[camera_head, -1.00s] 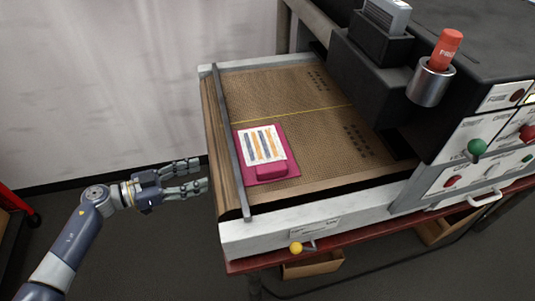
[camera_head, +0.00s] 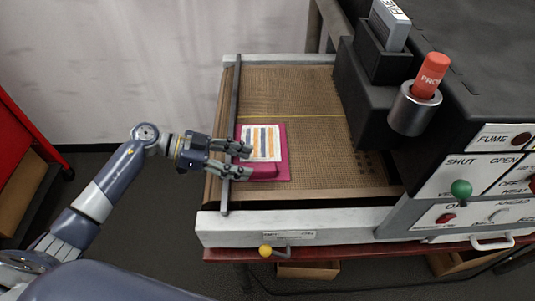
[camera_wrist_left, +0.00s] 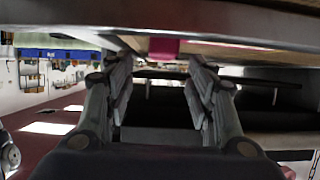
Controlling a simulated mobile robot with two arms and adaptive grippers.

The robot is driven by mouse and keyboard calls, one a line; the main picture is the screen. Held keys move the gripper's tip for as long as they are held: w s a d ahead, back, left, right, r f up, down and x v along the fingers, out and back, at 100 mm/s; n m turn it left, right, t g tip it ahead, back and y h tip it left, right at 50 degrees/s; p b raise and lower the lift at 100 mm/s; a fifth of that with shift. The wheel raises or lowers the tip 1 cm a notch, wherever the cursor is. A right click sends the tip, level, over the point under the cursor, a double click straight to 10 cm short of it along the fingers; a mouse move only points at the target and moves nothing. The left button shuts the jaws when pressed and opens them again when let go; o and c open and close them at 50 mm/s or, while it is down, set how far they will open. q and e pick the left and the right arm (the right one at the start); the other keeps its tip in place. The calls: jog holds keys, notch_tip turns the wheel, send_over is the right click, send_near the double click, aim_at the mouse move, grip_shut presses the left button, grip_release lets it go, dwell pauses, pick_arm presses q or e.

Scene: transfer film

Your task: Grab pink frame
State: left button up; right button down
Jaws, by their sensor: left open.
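The pink frame (camera_head: 284,166) lies flat on the brown mesh belt, near the belt's left end. It holds a white sheet (camera_head: 261,143) with orange and blue stripes, and has a raised pink block (camera_head: 262,173) at its front edge. My left gripper (camera_head: 248,162) is open, with its fingers at the frame's left side and close to the pink block. Whether they touch it, I cannot tell. In the left wrist view, the open fingers (camera_wrist_left: 162,72) point ahead and a bit of the pink frame (camera_wrist_left: 163,48) shows above and between them. My right gripper is not in view.
A metal bar (camera_head: 232,120) crosses the belt's left end, beneath my left gripper. The dark machine housing (camera_head: 470,70) with a metal cup (camera_head: 414,112) and red can (camera_head: 431,75) stands at the right. The mesh belt (camera_head: 310,110) is clear behind and right of the frame.

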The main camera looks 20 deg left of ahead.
aim_at(270, 166)
pick_arm(q)
jog(key=x, duration=0.2)
jog(key=shift+w+d+f, duration=0.15)
jog(key=shift+d, duration=0.2)
jog(key=shift+w+d+p, duration=0.15)
jog(key=shift+d+p, duration=0.35)
jog(key=shift+d, duration=0.05)
jog(key=p+x, duration=0.1)
jog(key=x, duration=0.3)
jog(key=shift+w+d, duration=0.2)
jog(key=shift+d, duration=0.15)
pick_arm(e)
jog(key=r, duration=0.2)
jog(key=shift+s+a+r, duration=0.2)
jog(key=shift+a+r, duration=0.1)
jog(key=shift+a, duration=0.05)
pick_arm(q)
jog(key=shift+a, duration=0.1)
jog(key=shift+c, duration=0.6)
jog(key=c, duration=0.9)
grip_shut()
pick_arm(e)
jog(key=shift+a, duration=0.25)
